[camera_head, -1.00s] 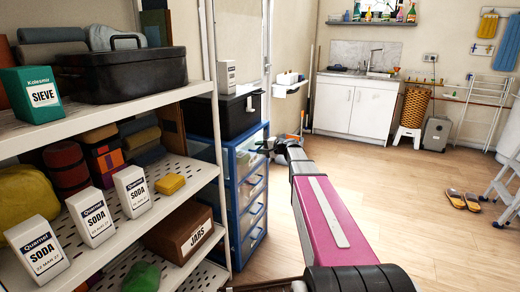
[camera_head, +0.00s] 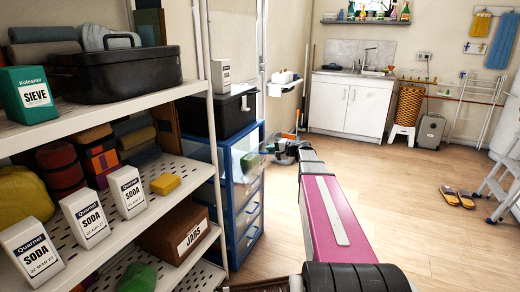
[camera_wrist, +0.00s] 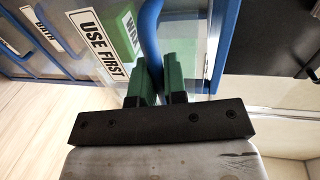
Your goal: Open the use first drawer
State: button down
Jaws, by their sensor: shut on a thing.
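The use first drawer (camera_head: 257,150) is the top clear drawer of the blue-framed unit, and it stands partly out toward my gripper. In the wrist view its "USE FIRST" label (camera_wrist: 100,44) shows on the clear front. The blue handle (camera_wrist: 151,35) passes between the green fingers of my gripper (camera_wrist: 162,72), which is shut on it. In the head view my gripper (camera_head: 276,149) is at the drawer front, small and partly hidden by my arm. A green box (camera_wrist: 122,30) with a partly covered label shows through the drawer front.
A black case (camera_head: 222,112) stands on top of the drawer unit (camera_head: 212,170). White shelving (camera_head: 170,160) with soda boxes, a sieve box and a jars box is close on the left. The wooden floor (camera_head: 400,205) to the right is clear, with slippers and a ladder beyond.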

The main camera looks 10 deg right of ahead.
jog(key=f+v, duration=0.1)
jog(key=v, duration=0.7)
jog(key=f+v, duration=0.2)
jog(key=v, duration=0.7)
jog(key=shift+s+d+f, duration=0.25)
jog(key=shift+s+d, duration=0.1)
jog(key=shift+d, duration=0.15)
jog(key=c, duration=1.2)
grip_release()
jog(key=shift+d, duration=0.1)
jog(key=v, duration=1)
jog(key=shift+s+d, duration=0.2)
jog(key=shift+d, duration=0.05)
